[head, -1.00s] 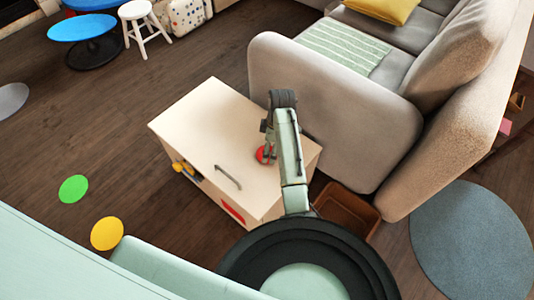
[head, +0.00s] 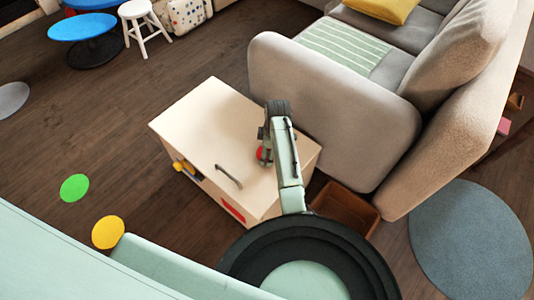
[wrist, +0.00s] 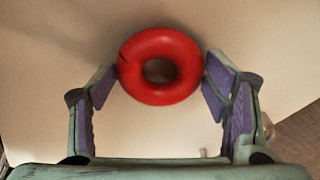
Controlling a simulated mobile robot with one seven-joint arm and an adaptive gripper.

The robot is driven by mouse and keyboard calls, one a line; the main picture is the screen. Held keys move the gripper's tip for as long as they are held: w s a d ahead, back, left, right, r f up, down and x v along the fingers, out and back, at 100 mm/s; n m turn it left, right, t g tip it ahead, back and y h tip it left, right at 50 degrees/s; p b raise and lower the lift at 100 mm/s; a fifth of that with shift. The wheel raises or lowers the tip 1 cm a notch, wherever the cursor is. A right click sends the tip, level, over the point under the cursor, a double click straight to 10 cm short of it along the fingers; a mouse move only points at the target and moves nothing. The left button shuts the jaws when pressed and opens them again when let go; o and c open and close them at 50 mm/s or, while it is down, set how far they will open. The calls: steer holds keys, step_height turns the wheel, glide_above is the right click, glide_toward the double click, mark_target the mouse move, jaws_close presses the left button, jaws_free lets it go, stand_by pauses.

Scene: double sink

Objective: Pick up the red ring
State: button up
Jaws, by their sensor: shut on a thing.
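The red ring (wrist: 160,93) is a thick, glossy torus with a small dark mark near its upper left. In the wrist view my gripper (wrist: 160,76) has a purple-padded finger on each side of it, and the fingertips touch its outer left and right edges. In the head view the ring (head: 261,152) shows as a small red patch at my gripper, over the right part of the cream cabinet top (head: 205,120). The gripper partly hides the ring there. I cannot tell whether the ring is clear of the surface.
A dark handle (head: 229,176) stands on the cabinet top, left of my gripper. A beige sofa (head: 330,110) is close behind and to the right. A brown open box (head: 345,208) is on the floor to the right. The cabinet top's left side is clear.

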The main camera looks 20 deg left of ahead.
steer(key=c, duration=0.4)
steer(key=shift+r, duration=0.1)
